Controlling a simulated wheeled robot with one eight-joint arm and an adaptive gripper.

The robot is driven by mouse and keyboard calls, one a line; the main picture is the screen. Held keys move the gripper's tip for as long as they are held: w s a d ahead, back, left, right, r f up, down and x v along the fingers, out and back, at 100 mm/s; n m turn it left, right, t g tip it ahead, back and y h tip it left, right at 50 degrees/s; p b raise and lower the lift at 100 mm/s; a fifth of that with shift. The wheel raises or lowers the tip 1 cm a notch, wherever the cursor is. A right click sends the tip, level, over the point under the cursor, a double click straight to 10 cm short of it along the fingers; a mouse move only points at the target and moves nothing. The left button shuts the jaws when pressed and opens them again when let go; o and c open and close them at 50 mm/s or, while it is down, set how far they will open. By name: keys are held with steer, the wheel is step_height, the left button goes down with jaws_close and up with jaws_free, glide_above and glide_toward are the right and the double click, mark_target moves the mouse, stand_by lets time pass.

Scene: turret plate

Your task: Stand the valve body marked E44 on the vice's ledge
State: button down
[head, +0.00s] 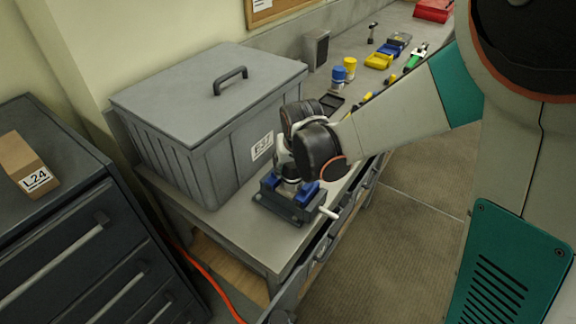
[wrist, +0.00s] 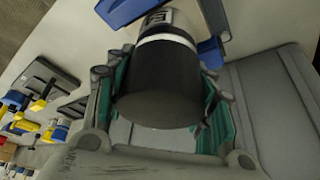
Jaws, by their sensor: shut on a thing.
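The valve body (wrist: 160,85) is a dark cylinder with a white band and a pale upper part. Its label shows only partly in the wrist view, starting with what looks like an E. My gripper (wrist: 163,100) is shut on it, with green-lined fingers on both sides. In the head view my gripper (head: 287,160) is directly above the vice (head: 283,206), a dark block with blue jaws and a white handle. The blue jaws also show beside the valve body's far end in the wrist view (wrist: 210,52). My gripper hides most of the part, and I cannot tell whether it touches the ledge.
A large grey lidded bin (head: 205,85) marked with a label stands close left of my gripper. Blue and yellow cylinders (head: 349,67), trays and tools lie farther back along the bench (head: 228,215). A dark drawer cabinet (head: 75,235) with a box (head: 25,165) labelled L24 stands at left.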

stand_by(0.8)
steer(key=c, duration=0.6)
jaws_free()
steer(key=shift+c, duration=0.2)
